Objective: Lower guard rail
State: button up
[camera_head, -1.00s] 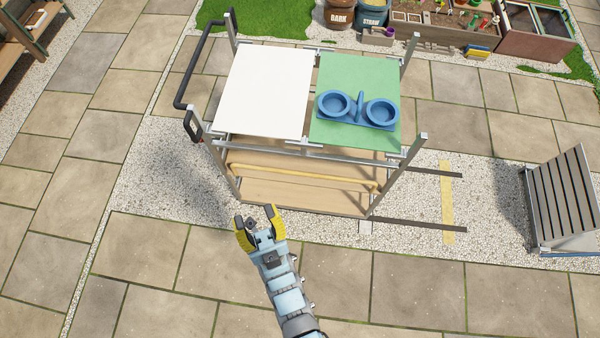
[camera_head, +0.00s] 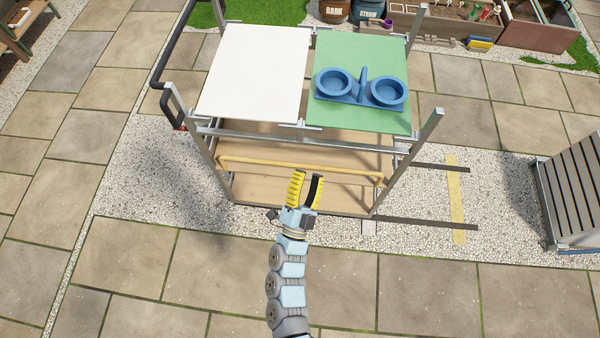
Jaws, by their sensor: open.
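The guard rail is a yellow bar (camera_head: 250,163) across the near side of a metal-framed cart, above its wooden lower shelf (camera_head: 270,195). It bends at both ends, near the cart's posts. My gripper (camera_head: 307,178), with yellow ridged pads, is open and empty. In the picture its fingertips lie just below the middle of the bar and point up toward it. I cannot tell from this view whether they touch it. The gripper and fingers cover a part of the lower shelf.
The cart's top has a white panel (camera_head: 255,75) and a green panel (camera_head: 335,50) with a blue double-cup holder (camera_head: 362,88). A black handle (camera_head: 160,72) is at left. Paving in front is clear.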

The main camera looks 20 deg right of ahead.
jog(key=w+d+f+m+g+y+b, duration=0.15)
jog(key=f+b, duration=0.25)
jog(key=f, duration=0.6)
jog(key=w+f+m+g+y+b, duration=0.1)
jog(key=w+f+m+g+b, duration=0.15)
jog(key=f, duration=0.65)
jog(key=m+y+b, duration=0.2)
jog(key=y+b, duration=0.2)
jog(key=b, duration=0.4)
send_near(300, 165)
jog(key=shift+f+b+x, duration=0.2)
jog(key=shift+b+x, duration=1.05)
jog(key=shift+x, duration=1.35)
jog(key=shift+f+b+x, duration=0.15)
jog(key=shift+b+x, duration=1.05)
jog(key=shift+x, duration=1.35)
jog(key=shift+s+f, duration=0.1)
grip_shut()
